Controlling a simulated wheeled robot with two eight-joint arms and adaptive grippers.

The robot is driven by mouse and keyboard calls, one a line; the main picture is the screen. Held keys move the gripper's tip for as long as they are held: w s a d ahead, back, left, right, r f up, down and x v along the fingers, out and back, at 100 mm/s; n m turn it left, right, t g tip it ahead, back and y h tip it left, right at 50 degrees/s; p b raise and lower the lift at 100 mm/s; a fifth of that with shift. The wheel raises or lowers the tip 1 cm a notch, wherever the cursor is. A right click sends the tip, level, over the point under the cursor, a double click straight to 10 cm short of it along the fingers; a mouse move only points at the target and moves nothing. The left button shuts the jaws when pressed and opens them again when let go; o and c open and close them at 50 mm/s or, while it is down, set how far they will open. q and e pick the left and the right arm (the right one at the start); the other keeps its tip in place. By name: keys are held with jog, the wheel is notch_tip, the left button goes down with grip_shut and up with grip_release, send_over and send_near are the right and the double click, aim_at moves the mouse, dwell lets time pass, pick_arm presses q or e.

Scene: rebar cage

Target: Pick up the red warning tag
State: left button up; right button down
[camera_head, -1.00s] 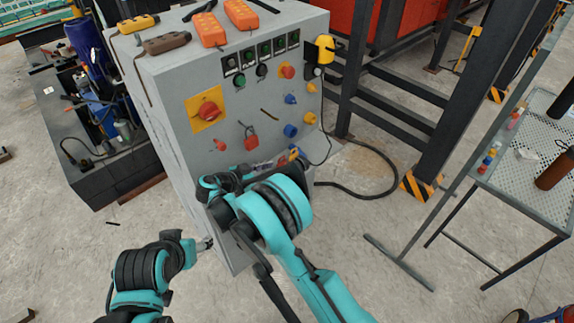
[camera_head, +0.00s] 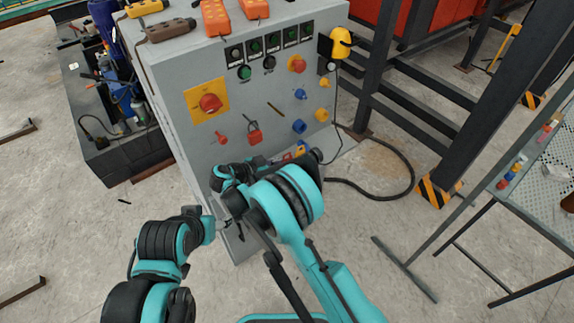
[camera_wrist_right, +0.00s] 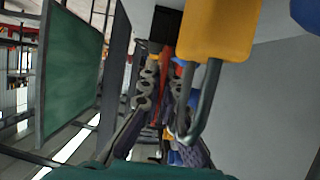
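No red warning tag can be made out for certain. A small red patch (camera_head: 287,157) shows beside a yellow item (camera_head: 301,147) at the cabinet's low ledge, partly hidden by my right arm. My right gripper (camera_head: 228,176) is low in front of the cabinet, mostly hidden by its wrist. In the right wrist view its fingers (camera_wrist_right: 163,108) are apart, with red (camera_wrist_right: 170,62) showing beyond them; I cannot tell what it is. A yellow padlock (camera_wrist_right: 222,28) hangs close to the camera. My left gripper (camera_head: 226,224) is by the cabinet's lower left, its fingers too small to read.
The grey control cabinet (camera_head: 178,75) carries a red rotary switch (camera_head: 210,103), a red padlock (camera_head: 254,135) and blue knobs (camera_head: 299,127). Pendants lie on top. A dark steel frame (camera_head: 410,80) and a mesh table (camera_head: 545,175) stand right. The floor in front is open.

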jog(key=shift+r+p, duration=0.3)
jog(key=shift+r, duration=0.15)
notch_tip(320, 180, up, 3)
jog(key=shift+r+p, duration=0.15)
jog(key=shift+p, duration=0.8)
jog(key=s+d, duration=1)
jog(key=s, duration=0.4)
jog(key=shift+s+d+f, duration=0.25)
jog(key=shift+d+f, duration=0.05)
jog(key=shift+f, duration=0.05)
